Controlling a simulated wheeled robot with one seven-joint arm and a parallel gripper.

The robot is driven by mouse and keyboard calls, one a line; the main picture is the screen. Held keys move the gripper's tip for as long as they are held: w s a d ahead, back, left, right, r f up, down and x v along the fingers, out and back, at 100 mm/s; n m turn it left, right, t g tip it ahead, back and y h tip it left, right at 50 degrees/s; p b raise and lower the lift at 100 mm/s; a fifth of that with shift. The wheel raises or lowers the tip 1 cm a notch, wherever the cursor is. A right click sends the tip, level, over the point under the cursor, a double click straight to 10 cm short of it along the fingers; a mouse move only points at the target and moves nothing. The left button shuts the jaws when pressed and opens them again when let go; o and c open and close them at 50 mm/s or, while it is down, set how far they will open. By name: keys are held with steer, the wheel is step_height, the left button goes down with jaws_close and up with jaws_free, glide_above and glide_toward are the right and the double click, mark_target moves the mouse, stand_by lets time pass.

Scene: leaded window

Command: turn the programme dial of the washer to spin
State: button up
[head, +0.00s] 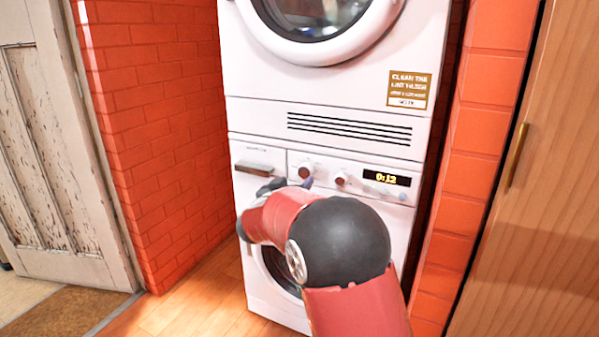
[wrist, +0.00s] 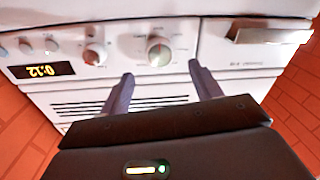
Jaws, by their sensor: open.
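The white washer (head: 244,179) is the lower machine of a stack, and its control panel also fills the top of the upside-down wrist view. The larger round dial (head: 305,169), probably the programme dial, sits beside the detergent drawer; it also shows in the wrist view (wrist: 159,49). A smaller knob (wrist: 95,54) is beside it. The marks around both are too small to read, so I cannot tell the setting. My gripper (wrist: 160,71) is open and empty, its two fingers pointing at the panel on either side of the larger dial, seemingly short of it. My arm hides much of the washer door.
The drawer handle (head: 254,167) juts out left of the dials. A lit display (head: 386,177) reads 0:12. A dryer (head: 400,60) stands on top. Brick walls (head: 160,120) flank the stack closely. A wooden cabinet (head: 545,200) is at right, a worn door (head: 60,150) at left.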

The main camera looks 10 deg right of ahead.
mark_target(304, 173)
steer(key=x, duration=0.5)
steer(key=shift+w+d+p, duration=0.2)
steer(key=shift+w+p, duration=0.1)
steer(key=shift+w, duration=0.05)
steer(key=c, duration=1)
steer(key=shift+o, duration=0.2)
